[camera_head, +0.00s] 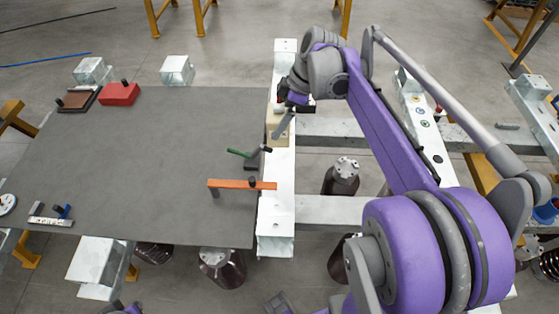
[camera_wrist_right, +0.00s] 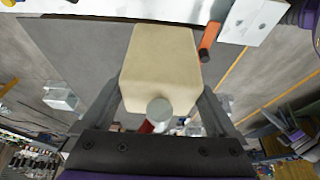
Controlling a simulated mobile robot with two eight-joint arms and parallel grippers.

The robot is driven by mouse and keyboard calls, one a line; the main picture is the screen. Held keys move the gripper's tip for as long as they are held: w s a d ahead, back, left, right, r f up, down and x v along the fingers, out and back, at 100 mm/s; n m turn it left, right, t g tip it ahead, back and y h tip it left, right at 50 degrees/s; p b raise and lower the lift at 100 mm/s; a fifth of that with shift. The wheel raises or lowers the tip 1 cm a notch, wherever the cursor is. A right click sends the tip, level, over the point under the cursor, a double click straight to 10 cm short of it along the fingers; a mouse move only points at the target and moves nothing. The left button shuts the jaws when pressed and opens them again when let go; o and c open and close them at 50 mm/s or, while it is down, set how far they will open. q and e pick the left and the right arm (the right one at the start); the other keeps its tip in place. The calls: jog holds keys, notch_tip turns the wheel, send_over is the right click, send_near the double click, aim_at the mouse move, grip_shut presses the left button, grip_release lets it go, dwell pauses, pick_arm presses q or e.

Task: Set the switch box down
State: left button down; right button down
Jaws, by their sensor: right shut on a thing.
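The switch box is a beige block (camera_wrist_right: 162,62) with a round grey knob and a bit of red on its near end, in the right wrist view. My right gripper (camera_wrist_right: 165,100) is shut on it, one finger along each side. In the head view the beige box (camera_head: 277,123) shows partly beneath my right gripper (camera_head: 284,122), over the pale metal beam (camera_head: 283,60) at the right edge of the dark plate. I cannot tell whether its underside touches the beam. My left gripper is not in view.
The dark plate's middle (camera_head: 150,150) is clear.

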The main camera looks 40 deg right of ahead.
notch_tip(320, 180, down, 17)
jog(key=shift+a+f+b, duration=0.1)
jog(key=shift+b, duration=0.8)
grip_release()
jog(key=shift+f, duration=0.1)
jog(key=shift+s, duration=0.1)
